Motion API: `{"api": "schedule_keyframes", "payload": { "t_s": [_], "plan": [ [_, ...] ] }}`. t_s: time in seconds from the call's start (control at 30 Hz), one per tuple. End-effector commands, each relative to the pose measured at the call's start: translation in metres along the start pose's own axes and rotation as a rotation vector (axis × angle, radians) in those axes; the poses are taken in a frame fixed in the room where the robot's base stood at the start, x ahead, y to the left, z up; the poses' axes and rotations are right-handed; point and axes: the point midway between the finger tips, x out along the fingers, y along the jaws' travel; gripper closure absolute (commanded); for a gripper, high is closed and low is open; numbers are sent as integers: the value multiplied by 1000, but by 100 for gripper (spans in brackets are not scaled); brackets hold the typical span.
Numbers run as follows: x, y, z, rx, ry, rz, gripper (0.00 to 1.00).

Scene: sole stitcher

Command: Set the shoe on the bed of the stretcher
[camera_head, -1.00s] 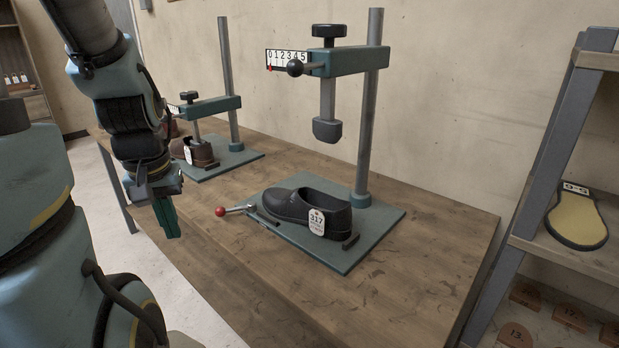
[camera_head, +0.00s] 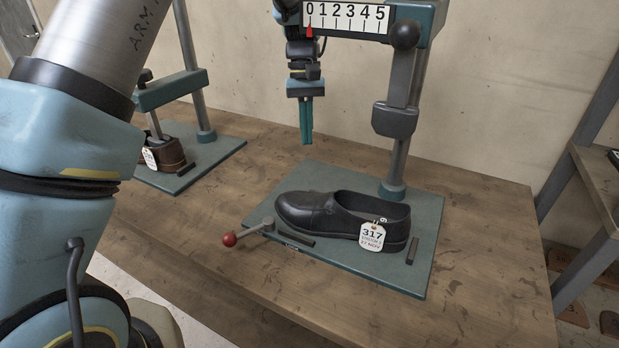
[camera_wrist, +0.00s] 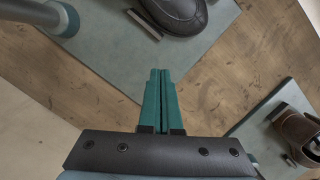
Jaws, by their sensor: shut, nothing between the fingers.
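The black shoe (camera_head: 340,217) with a white tag reading 317 sits upright on the teal bed (camera_head: 428,250) of the nearer stretcher, between two dark bars. Its toe points left in the head view. In the wrist view part of the shoe (camera_wrist: 180,12) shows at the top edge, apart from the fingers. My gripper (camera_head: 306,140) is shut and empty, pointing down behind the shoe near the bed's back edge in the head view. It also shows in the wrist view (camera_wrist: 160,72), with its two green fingers together.
The stretcher's scale (camera_head: 347,17) and its dark plunger (camera_head: 395,119) hang above the bed. A red-knobbed lever (camera_head: 230,239) sticks out at the bed's front left. A second stretcher (camera_head: 215,152) with a brown shoe (camera_head: 165,156) stands at left. Bare table (camera_head: 480,260) lies to the right.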

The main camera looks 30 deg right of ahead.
Motion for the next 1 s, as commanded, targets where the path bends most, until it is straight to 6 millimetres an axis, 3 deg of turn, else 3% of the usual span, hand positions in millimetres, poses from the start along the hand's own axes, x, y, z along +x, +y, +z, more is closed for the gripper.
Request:
{"api": "schedule_keyframes", "payload": {
  "t_s": [0.47, 0.7, 1.0],
  "plan": [
    [91, -2, 1, -2, -3, -1, 100],
    [96, -1, 33, 0, -1, 0, 100],
    [99, -1, 39, -1, 1, 1, 100]
  ]
}}
